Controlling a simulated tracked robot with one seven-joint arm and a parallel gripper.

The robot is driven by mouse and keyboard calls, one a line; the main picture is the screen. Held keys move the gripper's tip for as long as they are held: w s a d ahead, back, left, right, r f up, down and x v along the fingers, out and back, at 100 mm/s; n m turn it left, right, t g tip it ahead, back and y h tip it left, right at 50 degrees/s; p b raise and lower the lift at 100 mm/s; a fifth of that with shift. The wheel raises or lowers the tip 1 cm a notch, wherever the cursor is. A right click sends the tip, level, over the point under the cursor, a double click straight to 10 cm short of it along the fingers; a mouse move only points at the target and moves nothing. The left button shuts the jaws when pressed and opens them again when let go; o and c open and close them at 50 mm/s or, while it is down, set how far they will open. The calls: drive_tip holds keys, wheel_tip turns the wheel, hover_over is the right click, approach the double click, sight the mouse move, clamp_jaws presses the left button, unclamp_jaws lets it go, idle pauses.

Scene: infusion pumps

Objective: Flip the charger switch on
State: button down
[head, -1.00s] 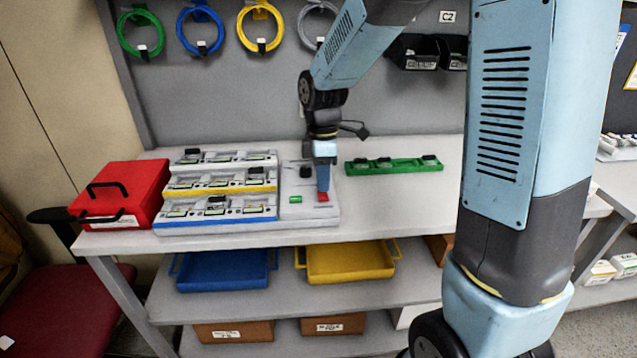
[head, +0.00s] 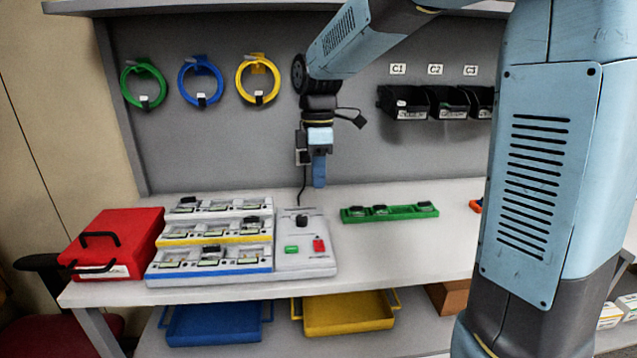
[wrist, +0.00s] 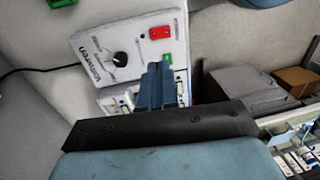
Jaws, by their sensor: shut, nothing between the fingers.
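The charger's white control panel (head: 305,262) stands on the table at the right end of the tiered rack. It bears a black knob (head: 302,220), a small green part (head: 291,249) and a red switch (head: 319,245). In the wrist view the panel (wrist: 88,48) shows the red switch (wrist: 160,33), the knob (wrist: 120,59) and the green part (wrist: 167,59) beside my fingertips. My gripper (head: 319,185) is shut and empty, pointing down above the panel, clear of it. Its blue fingers (wrist: 157,72) hide part of the charger. I cannot tell the switch's position.
The rack (head: 210,276) holds several modules on three tiers, with a red box (head: 118,235) to its left. A green tray (head: 390,214) lies to the right. Black bins (head: 405,108) hang on the back wall.

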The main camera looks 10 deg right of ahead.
sight(319, 248)
drive_tip(key=shift+s+a, duration=0.1)
drive_tip(key=shift+s, duration=0.65)
drive_tip(key=shift+f, duration=0.1)
drive_tip(key=f, duration=0.4)
drive_tip(key=s+f, duration=0.1)
drive_tip(key=f, duration=0.8)
drive_tip(key=shift+s+f, duration=0.35)
drive_tip(key=shift+s, duration=0.05)
drive_tip(key=shift+s+f, duration=0.1)
drive_tip(key=shift+f, duration=0.1)
